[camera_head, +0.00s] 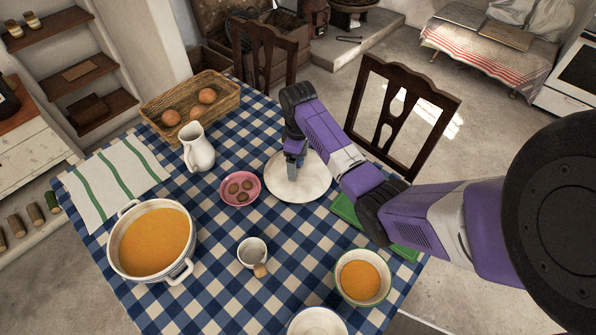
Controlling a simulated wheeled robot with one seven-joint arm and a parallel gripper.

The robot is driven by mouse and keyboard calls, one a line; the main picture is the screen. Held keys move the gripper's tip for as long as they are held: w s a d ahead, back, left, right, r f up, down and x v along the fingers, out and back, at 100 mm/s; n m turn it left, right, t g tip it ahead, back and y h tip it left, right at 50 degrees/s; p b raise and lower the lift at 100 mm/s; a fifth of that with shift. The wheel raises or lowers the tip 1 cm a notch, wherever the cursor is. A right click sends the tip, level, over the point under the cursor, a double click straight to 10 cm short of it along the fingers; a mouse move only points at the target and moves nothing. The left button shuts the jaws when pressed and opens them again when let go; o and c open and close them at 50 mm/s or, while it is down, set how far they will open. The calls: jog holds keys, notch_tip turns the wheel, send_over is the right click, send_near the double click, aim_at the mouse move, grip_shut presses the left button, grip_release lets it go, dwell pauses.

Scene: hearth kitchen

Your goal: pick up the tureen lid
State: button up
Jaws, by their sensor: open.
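The tureen lid (311,186) appears to be the white round piece lying on the blue checked cloth, right of the table's middle. Any knob on it is hidden by my gripper or too small to tell. My gripper (292,172) points down over the left part of the lid, open, with its fingertips close above or at it; I cannot tell if they touch. The white tureen (128,266) with two handles stands uncovered at the left front, full of orange soup.
Near the lid are a pink dish (226,199) of small brown items, a white jug (198,148) and a green board (345,209) partly behind my arm. A mug (252,250), a soup bowl (361,302) and a basket (225,97) also stand on the table. Chairs (417,87) border the back.

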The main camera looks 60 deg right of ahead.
jog(key=shift+c, duration=0.5)
grip_shut()
